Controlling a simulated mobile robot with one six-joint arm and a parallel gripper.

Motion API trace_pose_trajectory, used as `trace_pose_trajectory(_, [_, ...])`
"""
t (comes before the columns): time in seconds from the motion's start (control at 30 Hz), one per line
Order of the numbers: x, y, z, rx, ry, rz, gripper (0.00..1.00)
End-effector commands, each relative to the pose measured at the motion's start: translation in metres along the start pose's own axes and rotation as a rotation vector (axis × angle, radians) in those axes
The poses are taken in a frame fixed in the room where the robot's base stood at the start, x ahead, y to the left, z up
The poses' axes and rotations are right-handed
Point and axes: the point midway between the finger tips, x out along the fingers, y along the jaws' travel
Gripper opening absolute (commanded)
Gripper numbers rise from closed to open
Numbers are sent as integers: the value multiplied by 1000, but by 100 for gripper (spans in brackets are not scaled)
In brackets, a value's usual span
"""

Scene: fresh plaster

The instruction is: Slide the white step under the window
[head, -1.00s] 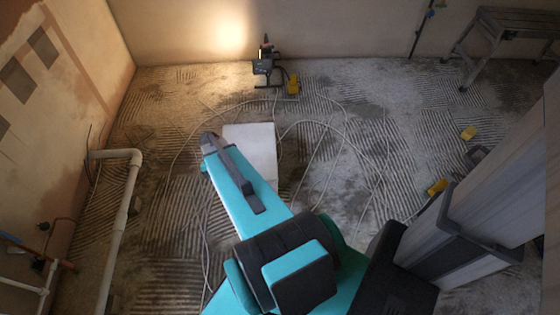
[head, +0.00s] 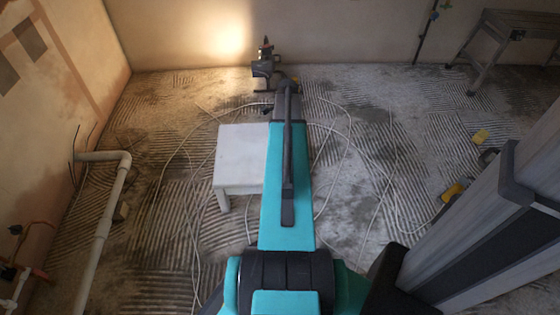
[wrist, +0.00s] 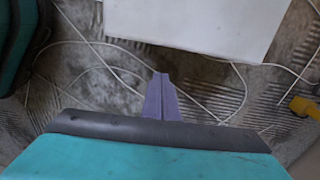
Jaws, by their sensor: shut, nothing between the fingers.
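The white step (head: 238,158) stands upright on the grooved floor, left of my outstretched arm, which covers its right side in the head view. One short leg shows at its front left. In the wrist view the step's white face (wrist: 205,20) fills the top edge. My gripper (wrist: 162,78) is shut and empty, its purple-grey fingers pointing at the step with a strip of floor showing between them. I cannot tell the true distance. The gripper's fingers do not show clearly in the head view. No window is clearly in view.
Loose white cables (head: 345,165) loop over the floor around the step. A lit work lamp (head: 265,68) stands by the back wall. A white pipe (head: 108,215) runs along the left. A metal bench (head: 490,60) and yellow items (head: 452,192) are at right.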

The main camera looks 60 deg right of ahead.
Motion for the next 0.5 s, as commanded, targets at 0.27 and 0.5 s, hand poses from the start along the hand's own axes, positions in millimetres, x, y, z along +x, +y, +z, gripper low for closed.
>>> trace_pose_trajectory(0.27, [-3,-5,-16,55,1,-10,0])
trace_pose_trajectory(0.5, [-2,-4,-15,53,1,-9,0])
